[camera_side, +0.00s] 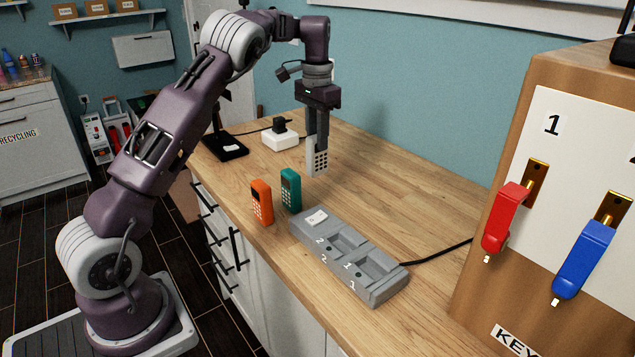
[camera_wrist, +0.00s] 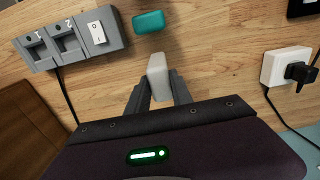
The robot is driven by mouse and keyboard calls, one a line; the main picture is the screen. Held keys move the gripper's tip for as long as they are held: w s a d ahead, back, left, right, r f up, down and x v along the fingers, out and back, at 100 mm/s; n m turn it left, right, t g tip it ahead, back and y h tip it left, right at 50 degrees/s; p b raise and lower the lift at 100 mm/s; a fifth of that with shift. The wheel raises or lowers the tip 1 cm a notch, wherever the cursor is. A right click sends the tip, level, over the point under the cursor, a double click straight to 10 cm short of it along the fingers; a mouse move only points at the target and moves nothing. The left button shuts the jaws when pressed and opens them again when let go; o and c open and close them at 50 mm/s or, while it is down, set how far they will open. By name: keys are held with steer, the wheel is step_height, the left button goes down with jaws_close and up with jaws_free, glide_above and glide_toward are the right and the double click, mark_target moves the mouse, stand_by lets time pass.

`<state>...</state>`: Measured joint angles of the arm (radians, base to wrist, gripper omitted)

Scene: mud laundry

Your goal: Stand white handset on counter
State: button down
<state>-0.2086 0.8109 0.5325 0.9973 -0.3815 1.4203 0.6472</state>
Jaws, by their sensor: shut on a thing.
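The white handset (camera_side: 317,161) is upright, keypad facing the side camera, between the fingertips of my gripper (camera_side: 318,138). My gripper points down and is shut on its upper part. Its lower end is at or just above the wooden counter (camera_side: 390,188); I cannot tell whether it touches. In the wrist view the white handset (camera_wrist: 157,64) shows from its top end between the fingers (camera_wrist: 158,92). A teal handset (camera_side: 291,190) and an orange handset (camera_side: 261,202) stand upright on the counter to the left. The teal one also shows in the wrist view (camera_wrist: 148,21).
A grey charging dock (camera_side: 318,218) with empty slots marked 1 and 2 and a switch lies in front. A white power socket block (camera_side: 280,140) and a black stand (camera_side: 226,146) are behind left. A key board (camera_side: 560,140) stands right. The counter right of my gripper is clear.

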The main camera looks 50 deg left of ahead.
mark_target(317, 162)
step_height(317, 162, down, 7)
steer(key=shift+r, duration=0.1)
steer(key=c, duration=1.1)
jaws_free()
steer(key=shift+c, duration=0.2)
